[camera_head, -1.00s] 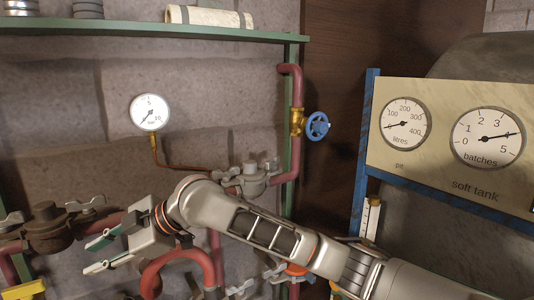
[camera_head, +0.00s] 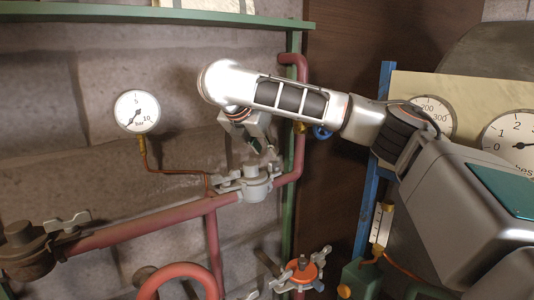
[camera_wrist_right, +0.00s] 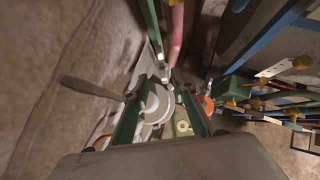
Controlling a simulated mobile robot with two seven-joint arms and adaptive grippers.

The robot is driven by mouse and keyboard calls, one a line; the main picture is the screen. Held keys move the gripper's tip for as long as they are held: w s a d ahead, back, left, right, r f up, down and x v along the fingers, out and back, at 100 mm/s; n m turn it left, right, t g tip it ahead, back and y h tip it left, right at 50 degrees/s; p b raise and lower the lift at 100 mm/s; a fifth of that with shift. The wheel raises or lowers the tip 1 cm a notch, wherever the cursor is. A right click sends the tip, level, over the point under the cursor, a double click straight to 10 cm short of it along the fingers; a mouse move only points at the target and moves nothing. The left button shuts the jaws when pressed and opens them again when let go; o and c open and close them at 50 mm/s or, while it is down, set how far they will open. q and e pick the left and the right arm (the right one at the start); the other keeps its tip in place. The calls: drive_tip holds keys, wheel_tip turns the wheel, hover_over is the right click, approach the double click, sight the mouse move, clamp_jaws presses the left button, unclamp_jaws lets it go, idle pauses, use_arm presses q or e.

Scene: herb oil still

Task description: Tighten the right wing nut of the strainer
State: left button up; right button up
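A grey metal fitting (camera_head: 256,187) with wing nuts, which looks like the strainer, sits on the red pipe in the middle of the head view. Its left wing nut (camera_head: 226,184) is clear. Its right wing nut (camera_head: 272,162) is partly hidden by my right gripper (camera_head: 259,147), which points down just above it. In the right wrist view my right gripper (camera_wrist_right: 164,92) has its two green fingers apart. A grey metal piece, probably the wing nut (camera_wrist_right: 166,73), shows near and between the tips; contact cannot be told. My left gripper is not in view.
A pressure gauge (camera_head: 137,111) on a thin copper pipe stands left of the fitting. A vertical red pipe (camera_head: 296,150) and a blue handwheel (camera_head: 322,132) are close on the right. A dark fitting (camera_head: 25,251) and an orange-topped one (camera_head: 301,270) lie lower.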

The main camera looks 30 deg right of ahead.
sight(276, 159)
drive_tip(key=shift+w+d, duration=0.4)
drive_tip(key=shift+s+d+f, duration=0.1)
drive_tip(key=shift+s+d, duration=0.1)
drive_tip(key=shift+d, duration=0.05)
drive_tip(key=x, duration=0.4)
drive_tip(key=shift+w+d+f, duration=0.15)
drive_tip(key=shift+d+f, duration=0.05)
drive_tip(key=shift+f, duration=0.05)
drive_tip(key=shift+w+d+f, duration=0.15)
drive_tip(key=shift+d+f, duration=0.25)
drive_tip(key=shift+w+d+f, duration=0.15)
drive_tip(key=shift+w+f, duration=0.05)
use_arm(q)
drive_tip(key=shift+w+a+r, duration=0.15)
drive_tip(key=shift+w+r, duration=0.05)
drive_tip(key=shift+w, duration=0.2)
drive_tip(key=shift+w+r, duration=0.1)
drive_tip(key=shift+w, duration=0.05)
use_arm(e)
clamp_jaws()
